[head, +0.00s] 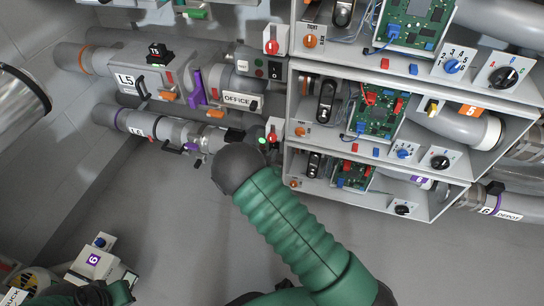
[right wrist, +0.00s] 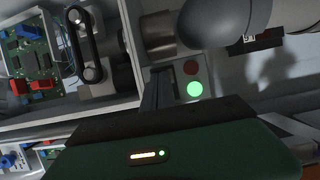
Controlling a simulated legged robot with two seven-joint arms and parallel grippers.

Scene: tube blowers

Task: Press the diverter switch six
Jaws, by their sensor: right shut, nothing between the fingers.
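A panel at the right end of the L6 pipe (head: 136,134) carries a lit green light (head: 262,140). In the right wrist view, the green light (right wrist: 194,89) glows beside a dark red light (right wrist: 190,67). I cannot make out the diverter switch; it may be behind my right gripper (right wrist: 158,78). Those fingers are shut and empty, beside the lights; I cannot tell whether they touch the panel. In the head view, my right arm covers the panel's lower part and hides the fingers. Part of my left arm shows at the bottom left, its fingers unclear.
The L5 pipe unit (head: 125,79) and its panel with a black rocker (head: 275,71) lie above. Shelves (head: 380,178) with circuit boards and knobs stand close on the right. A box with a purple 6 label (head: 93,260) stands at the lower left.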

